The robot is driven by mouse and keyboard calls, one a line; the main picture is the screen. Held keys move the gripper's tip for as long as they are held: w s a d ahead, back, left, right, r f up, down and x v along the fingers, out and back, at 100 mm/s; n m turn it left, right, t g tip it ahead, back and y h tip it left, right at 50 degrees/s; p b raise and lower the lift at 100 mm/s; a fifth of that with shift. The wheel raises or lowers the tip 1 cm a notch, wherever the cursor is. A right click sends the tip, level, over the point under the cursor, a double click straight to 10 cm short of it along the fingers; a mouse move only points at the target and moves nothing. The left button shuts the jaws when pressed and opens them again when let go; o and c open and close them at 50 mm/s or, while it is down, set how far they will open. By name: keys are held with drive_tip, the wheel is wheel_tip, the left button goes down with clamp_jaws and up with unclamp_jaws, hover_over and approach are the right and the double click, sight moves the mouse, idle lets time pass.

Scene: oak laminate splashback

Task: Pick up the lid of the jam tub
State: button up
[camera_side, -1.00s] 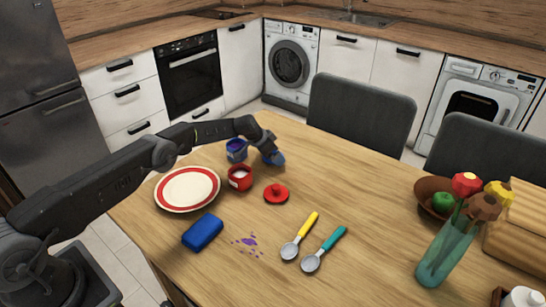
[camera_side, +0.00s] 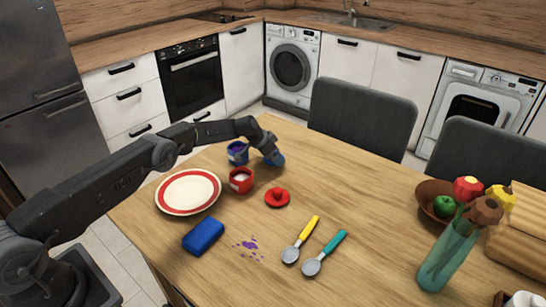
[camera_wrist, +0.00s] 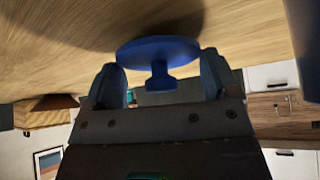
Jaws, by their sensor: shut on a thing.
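The blue tub (camera_side: 237,153) stands open near the back of the table, with purple jam in it. Its blue lid (camera_side: 276,160) is at my gripper (camera_side: 270,150), to the right of the tub. In the wrist view the lid (camera_wrist: 157,52) is a round disc with a knob, close to the table, between the fingers of my gripper (camera_wrist: 160,82). My gripper is shut on the lid; the exact finger contact is hard to make out. The side view does not show clearly whether the lid is off the table.
A red tub (camera_side: 241,181) with white contents stands in front of the blue tub, with a red lid (camera_side: 277,198) beside it. A red-rimmed plate (camera_side: 188,192), a blue block (camera_side: 203,235) and two spoons (camera_side: 300,240) lie nearer.

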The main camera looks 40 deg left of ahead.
drive_tip(key=r, duration=0.3)
drive_tip(key=shift+s+a+r, duration=0.15)
drive_tip(key=shift+a+r, duration=0.15)
drive_tip(key=shift+r, duration=0.1)
drive_tip(key=s+a+r, duration=0.7)
drive_tip(key=a+r, duration=0.2)
drive_tip(key=a, duration=0.2)
drive_tip(key=shift+w+d+f, duration=0.1)
drive_tip(key=shift+d+f, duration=0.05)
drive_tip(key=shift+f, duration=1.55)
drive_tip(key=shift+w+d+f, duration=0.1)
drive_tip(key=shift+d+f, duration=0.05)
drive_tip(key=shift+f, duration=1.55)
drive_tip(key=shift+f, duration=0.15)
drive_tip(key=o, duration=0.8)
drive_tip(key=shift+r, duration=3.5)
drive_tip(key=shift+c, duration=0.3)
